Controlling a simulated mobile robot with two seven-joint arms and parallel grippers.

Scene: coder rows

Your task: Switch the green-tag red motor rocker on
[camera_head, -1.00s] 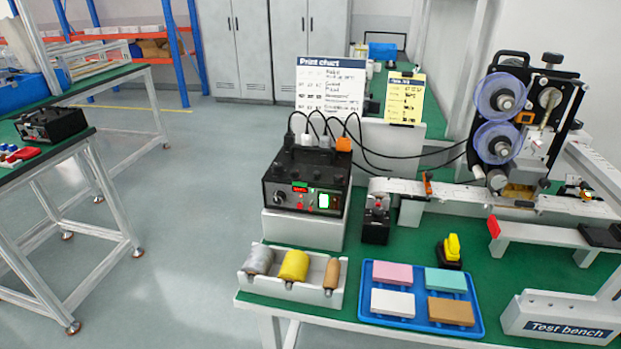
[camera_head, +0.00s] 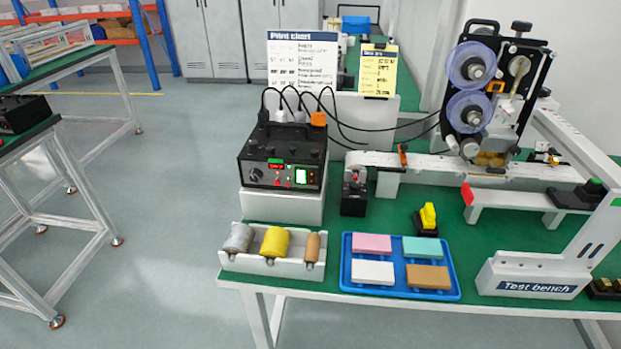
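A black control box (camera_head: 262,150) stands on a white stand on the green bench, left of centre. Its front panel has a dark knob (camera_head: 255,175) at the left. A small green tag (camera_head: 276,161) sits above a red element (camera_head: 276,167), and a bright green-lit switch (camera_head: 301,176) is at the right. Small red parts show low between them. They are too small to tell which is the motor rocker or its position. Neither of my grippers is in view.
In front are a white holder (camera_head: 232,261) with three rolls and a blue tray (camera_head: 348,284) with coloured blocks. Cables rise behind the box. A yellow-topped switch (camera_head: 428,215) and a reel machine (camera_head: 520,70) stand to the right. Open floor lies left.

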